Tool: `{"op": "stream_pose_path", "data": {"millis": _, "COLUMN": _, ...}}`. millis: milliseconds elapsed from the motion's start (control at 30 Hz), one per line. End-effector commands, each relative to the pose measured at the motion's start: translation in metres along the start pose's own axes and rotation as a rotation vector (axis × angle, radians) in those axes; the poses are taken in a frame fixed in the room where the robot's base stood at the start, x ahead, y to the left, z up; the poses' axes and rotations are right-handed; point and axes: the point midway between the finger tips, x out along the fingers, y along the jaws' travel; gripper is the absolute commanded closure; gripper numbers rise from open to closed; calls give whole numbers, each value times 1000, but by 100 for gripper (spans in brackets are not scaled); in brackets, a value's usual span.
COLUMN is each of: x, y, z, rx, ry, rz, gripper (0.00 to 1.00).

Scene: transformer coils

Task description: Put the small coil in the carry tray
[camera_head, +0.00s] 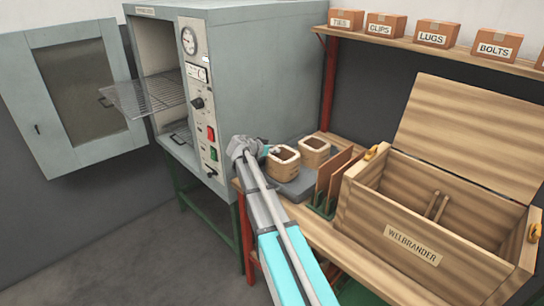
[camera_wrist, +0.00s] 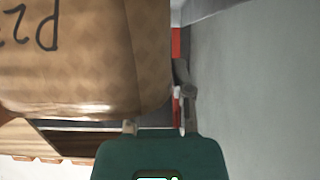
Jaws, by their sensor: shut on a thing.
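Two tan, wrapped coils with open centres stand side by side on the bench: a front-left coil (camera_head: 284,161) and a back-right coil (camera_head: 314,153). They look close in size. My gripper (camera_head: 263,151) is at the left side of the front-left coil and shut on its wall. In the wrist view, the held coil (camera_wrist: 85,60) fills the upper left, with dark handwriting on its side. My gripper (camera_wrist: 160,110) has one finger along the coil's right side; the other is mostly hidden behind it. A grey flat piece (camera_head: 302,186) lies under the coils; I cannot tell whether it is the carry tray.
An open wooden chest (camera_head: 415,248) marked WELBRANDER stands at the right. Upright brown panels in a green rack (camera_head: 325,203) stand between it and the coils. A grey oven (camera_head: 245,75) with open door (camera_head: 85,95) and pulled-out wire rack (camera_head: 145,95) stands left.

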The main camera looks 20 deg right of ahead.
Motion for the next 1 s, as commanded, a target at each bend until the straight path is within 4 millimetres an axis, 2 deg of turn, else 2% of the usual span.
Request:
{"op": "stream_pose_path", "data": {"millis": 100, "x": 4, "y": 0, "z": 7, "rx": -2, "ry": 2, "rz": 0, "gripper": 100}}
{"op": "stream_pose_path", "data": {"millis": 633, "x": 5, "y": 0, "z": 10, "rx": -1, "ry": 2, "rz": 1, "gripper": 100}}
{"op": "stream_pose_path", "data": {"millis": 667, "x": 5, "y": 0, "z": 9, "rx": 0, "ry": 0, "rz": 0, "gripper": 68}}
{"op": "stream_pose_path", "data": {"millis": 800, "x": 5, "y": 0, "z": 9, "rx": 0, "ry": 0, "rz": 0, "gripper": 42}}
{"op": "stream_pose_path", "data": {"millis": 833, "x": 5, "y": 0, "z": 9, "rx": 0, "ry": 0, "rz": 0, "gripper": 38}}
{"op": "stream_pose_path", "data": {"millis": 1000, "x": 5, "y": 0, "z": 9, "rx": 0, "ry": 0, "rz": 0, "gripper": 38}}
